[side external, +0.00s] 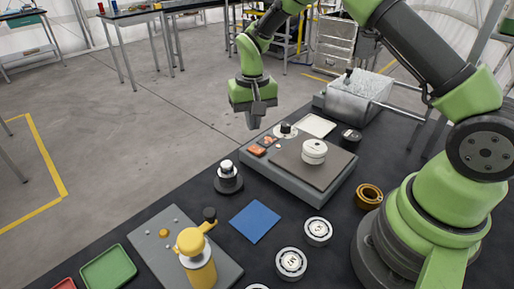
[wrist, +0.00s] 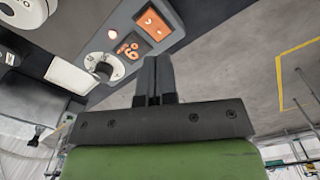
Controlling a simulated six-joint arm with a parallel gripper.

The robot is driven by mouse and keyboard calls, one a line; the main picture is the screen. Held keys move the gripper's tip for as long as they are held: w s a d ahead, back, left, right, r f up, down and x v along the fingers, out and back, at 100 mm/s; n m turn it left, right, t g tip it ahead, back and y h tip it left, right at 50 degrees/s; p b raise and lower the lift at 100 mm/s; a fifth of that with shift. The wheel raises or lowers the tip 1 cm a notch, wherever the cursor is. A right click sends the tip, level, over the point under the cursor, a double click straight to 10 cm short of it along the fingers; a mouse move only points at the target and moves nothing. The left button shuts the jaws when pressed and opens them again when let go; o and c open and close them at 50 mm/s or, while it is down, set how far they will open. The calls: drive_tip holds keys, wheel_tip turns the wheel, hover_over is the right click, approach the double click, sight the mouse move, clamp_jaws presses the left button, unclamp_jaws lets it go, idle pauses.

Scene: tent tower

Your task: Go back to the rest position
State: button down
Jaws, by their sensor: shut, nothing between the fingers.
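My gripper (side external: 256,119) hangs in the air at the end of my green arm, past the far left side of the grey console, pointing down. In the wrist view the two dark fingers (wrist: 153,72) are pressed together with nothing between them. The grey console (side external: 280,178) lies below and to the right of the gripper in the side view. It carries orange displays (side external: 262,146), a dial (side external: 285,130) and a brown plate (side external: 292,168) with a white round piece (side external: 314,151) on it. The gripper is apart from all of these.
A dark black-and-white stand (side external: 228,177), a blue square (side external: 254,222), a yellow device (side external: 197,257), white round discs (side external: 291,263), a brass ring (side external: 368,196) and a green tray (side external: 109,269) are spread on the black table. A silver block (side external: 356,92) stands at the back right.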

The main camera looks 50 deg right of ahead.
drive_tip(key=shift+r, duration=0.7)
drive_tip(key=shift+r, duration=0.3)
drive_tip(key=s+a+r+t, duration=0.15)
drive_tip(key=s+r, duration=0.25)
drive_tip(key=r, duration=0.4)
drive_tip(key=s+a+r+t, duration=0.1)
drive_tip(key=s+r+t, duration=0.1)
drive_tip(key=s+r, duration=0.45)
drive_tip(key=s+a+r+n+t+y, duration=0.1)
drive_tip(key=s+r+t, duration=0.1)
drive_tip(key=s, duration=0.4)
drive_tip(key=s+a+r+n+t+y, duration=0.1)
drive_tip(key=s+r, duration=0.1)
drive_tip(key=s, duration=0.5)
drive_tip(key=shift+a+r+t, duration=0.3)
drive_tip(key=shift+r+t, duration=0.05)
